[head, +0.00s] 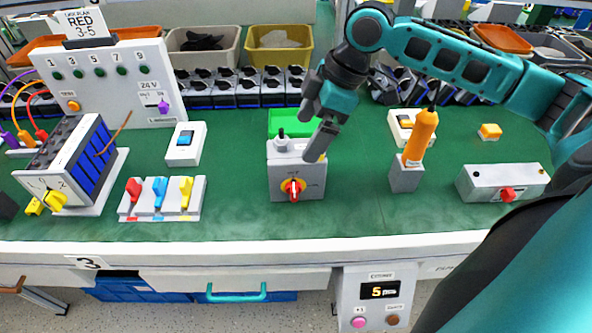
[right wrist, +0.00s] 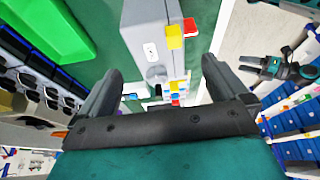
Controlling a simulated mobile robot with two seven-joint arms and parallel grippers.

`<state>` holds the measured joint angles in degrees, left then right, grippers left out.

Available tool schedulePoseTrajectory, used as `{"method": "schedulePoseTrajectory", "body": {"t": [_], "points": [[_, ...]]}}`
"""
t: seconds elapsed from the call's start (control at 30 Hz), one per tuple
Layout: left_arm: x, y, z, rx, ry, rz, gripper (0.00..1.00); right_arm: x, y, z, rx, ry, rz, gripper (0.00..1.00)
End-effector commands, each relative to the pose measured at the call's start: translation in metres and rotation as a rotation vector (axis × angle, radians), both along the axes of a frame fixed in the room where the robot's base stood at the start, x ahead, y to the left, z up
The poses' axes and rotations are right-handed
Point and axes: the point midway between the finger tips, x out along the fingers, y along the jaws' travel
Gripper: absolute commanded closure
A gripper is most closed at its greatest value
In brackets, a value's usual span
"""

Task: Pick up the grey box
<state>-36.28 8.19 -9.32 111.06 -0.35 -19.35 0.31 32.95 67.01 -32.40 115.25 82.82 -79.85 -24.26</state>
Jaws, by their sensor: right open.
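The grey box (head: 297,178) stands upright on the green mat at the middle of the bench. Its front has a red rotary knob (head: 293,188) on a yellow disc, and a grey stub with a dark tip sticks up from its top. My right gripper (head: 318,138) is open and empty, just above the box's top right. In the right wrist view the box (right wrist: 148,28) shows beyond the spread fingers (right wrist: 158,70), its stub between them. Contact cannot be told. A dark, teal-marked part (right wrist: 285,68) at the right looks like my left gripper; its jaw state is unclear.
An orange-handled tool (head: 421,136) stands in a grey holder to the right. A grey box with a red button (head: 503,182) is farther right. Coloured levers (head: 160,198) are left. Mat beside the box is clear.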

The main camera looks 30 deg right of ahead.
Motion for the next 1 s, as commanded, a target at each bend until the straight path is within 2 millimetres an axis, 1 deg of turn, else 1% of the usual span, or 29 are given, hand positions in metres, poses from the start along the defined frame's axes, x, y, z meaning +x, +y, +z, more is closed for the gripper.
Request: {"method": "schedulePoseTrajectory", "body": {"t": [0.07,0.2,0.3,0.37,0.47,0.67,1.0], "points": [[0.0,0.0,-0.002,0.0,0.0,0.0,0.43,0.001,0.002,-0.006,0.001,0.001,-0.001,0.0],[0.001,-0.001,-0.005,-0.003,0.002,0.0,0.43,0.005,0.008,-0.026,0.002,0.002,0.0,0.0],[0.004,-0.003,-0.004,-0.006,-0.003,-0.004,0.43,0.008,0.013,-0.04,0.001,0.002,0.001,0.0],[0.007,-0.005,-0.003,-0.008,-0.01,-0.006,0.43,0.009,0.015,-0.045,0.001,0.002,0.001,0.0],[0.01,-0.007,0.001,-0.011,-0.019,-0.009,0.43,0.01,0.017,-0.049,0.0,0.0,0.0,0.0],[0.011,-0.007,0.003,-0.013,-0.022,-0.01,0.43,0.01,0.016,-0.05,0.0,0.0,0.0,0.0],[0.008,-0.006,0.001,-0.011,-0.017,-0.007,0.43,0.01,0.016,-0.049,-0.001,0.0,0.0,0.32]]}}
